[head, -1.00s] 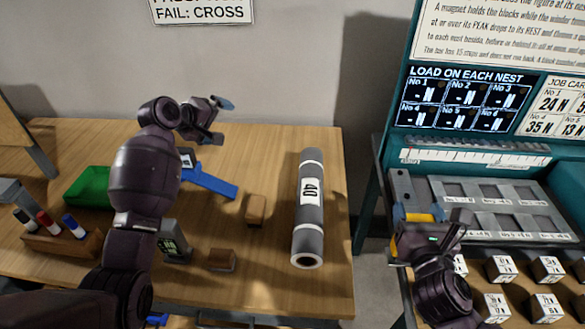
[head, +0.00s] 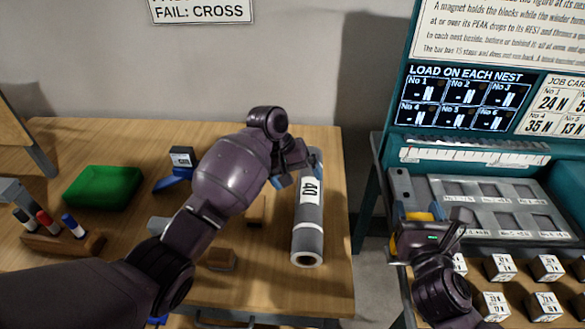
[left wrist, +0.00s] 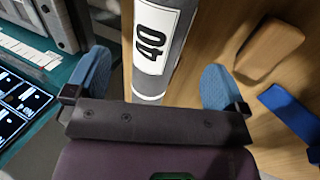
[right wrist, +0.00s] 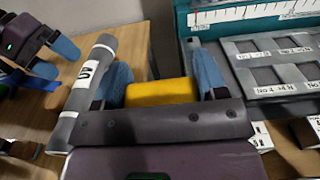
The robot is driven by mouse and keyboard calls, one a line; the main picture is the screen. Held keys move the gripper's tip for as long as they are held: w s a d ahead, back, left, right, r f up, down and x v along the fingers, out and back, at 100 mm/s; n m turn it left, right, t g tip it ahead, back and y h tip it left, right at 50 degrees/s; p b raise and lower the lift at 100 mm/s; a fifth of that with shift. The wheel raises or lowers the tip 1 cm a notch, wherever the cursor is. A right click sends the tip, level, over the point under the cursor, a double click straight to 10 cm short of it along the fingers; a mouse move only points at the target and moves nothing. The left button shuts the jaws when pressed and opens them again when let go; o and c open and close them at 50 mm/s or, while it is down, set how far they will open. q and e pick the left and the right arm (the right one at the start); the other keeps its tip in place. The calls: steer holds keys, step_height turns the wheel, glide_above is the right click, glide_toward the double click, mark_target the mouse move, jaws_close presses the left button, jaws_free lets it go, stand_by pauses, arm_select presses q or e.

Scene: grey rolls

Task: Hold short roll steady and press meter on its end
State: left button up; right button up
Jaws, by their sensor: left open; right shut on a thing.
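The grey roll (head: 309,215), with white bands and a label reading 40, lies on the wooden table; its hollow near end faces me. My left gripper (head: 294,172) is open over the roll's far part. In the left wrist view the roll (left wrist: 155,45) runs between the spread blue fingers (left wrist: 157,85), with a gap on each side. My right gripper (head: 418,222) is shut on a yellow block-like thing (right wrist: 160,92), probably the meter, held to the right of the roll. The meter's face is hidden.
Wooden blocks (head: 221,259) lie left of the roll, one partly behind my left arm.

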mark_target(309, 200)
arm_select(q)
steer(key=x, duration=0.9)
steer(key=c, duration=1.1)
